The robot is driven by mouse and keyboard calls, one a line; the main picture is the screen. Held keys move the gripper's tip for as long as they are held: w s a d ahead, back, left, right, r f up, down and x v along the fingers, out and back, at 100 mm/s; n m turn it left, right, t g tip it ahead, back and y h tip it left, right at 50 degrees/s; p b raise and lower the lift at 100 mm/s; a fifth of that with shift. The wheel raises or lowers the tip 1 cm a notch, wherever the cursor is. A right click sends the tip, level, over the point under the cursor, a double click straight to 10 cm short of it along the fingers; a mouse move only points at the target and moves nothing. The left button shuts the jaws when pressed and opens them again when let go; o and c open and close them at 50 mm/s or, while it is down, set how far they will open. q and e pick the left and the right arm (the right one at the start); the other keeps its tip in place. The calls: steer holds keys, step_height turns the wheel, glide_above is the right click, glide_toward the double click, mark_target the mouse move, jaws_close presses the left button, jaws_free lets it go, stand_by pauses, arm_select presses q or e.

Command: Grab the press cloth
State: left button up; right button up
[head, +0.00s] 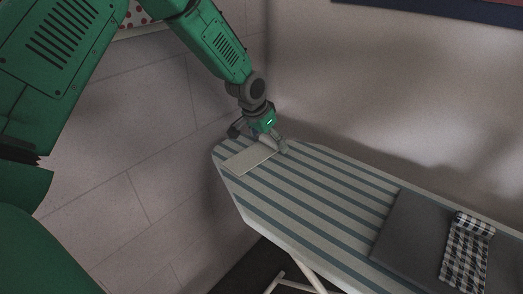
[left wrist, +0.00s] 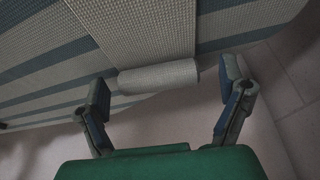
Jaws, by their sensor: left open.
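A cream woven cloth (head: 250,159), which looks like the press cloth, lies flat near the left end of the striped ironing board (head: 318,190). It also shows in the left wrist view (left wrist: 150,28), with a rolled end (left wrist: 158,77) toward me. My left gripper (head: 262,141) is open over this end of the board. In the left wrist view my left gripper (left wrist: 166,82) has one finger on each side of the roll, with a gap at each side. Whether the fingers touch the board is unclear. My right gripper is not in view.
A grey mat (head: 405,228) lies on the right part of the board, with a black-and-white checked cloth (head: 467,255), rolled at one end, on it. Walls stand close behind and left of the board. The striped middle of the board is clear.

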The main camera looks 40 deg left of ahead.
arm_select(q)
steer(key=shift+d+r, duration=0.15)
steer(key=shift+d, duration=0.1)
steer(key=c, duration=1.1)
steer(key=shift+o, duration=0.2)
steer(key=shift+s+a, duration=0.1)
steer(key=shift+a, duration=0.05)
steer(key=shift+a, duration=0.1)
